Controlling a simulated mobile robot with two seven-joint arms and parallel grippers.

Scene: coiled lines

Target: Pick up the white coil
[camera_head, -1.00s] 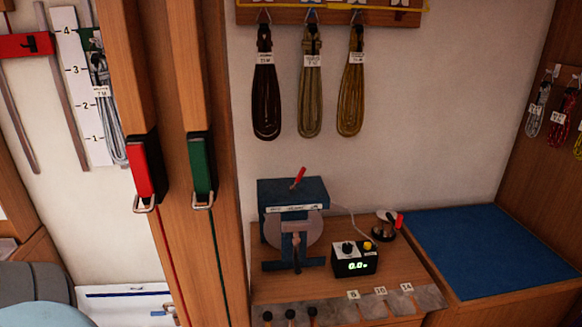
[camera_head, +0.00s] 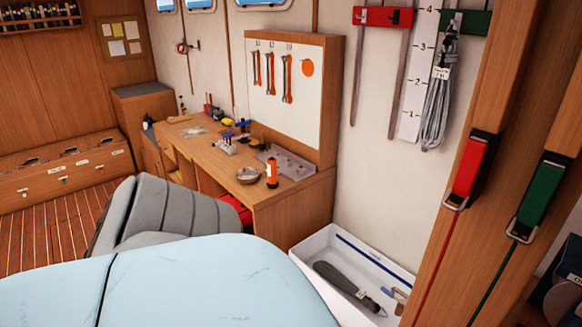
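A pale grey-white coil (camera_head: 436,105) hangs at the upper right of the head view. Its long loops hang straight down, and a small white tag sits near its top. It hangs below a green block (camera_head: 467,22) on a rail, in front of a white numbered scale strip (camera_head: 412,100). Neither of my grippers shows in this view, and nothing is seen touching the coil.
A wooden post (camera_head: 500,100) with red and green clips stands right of the coil. A white tray (camera_head: 335,240) holding a dark tool lies below it. A wooden workbench (camera_head: 270,205) with small items and a tool board (camera_head: 284,90) stand left.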

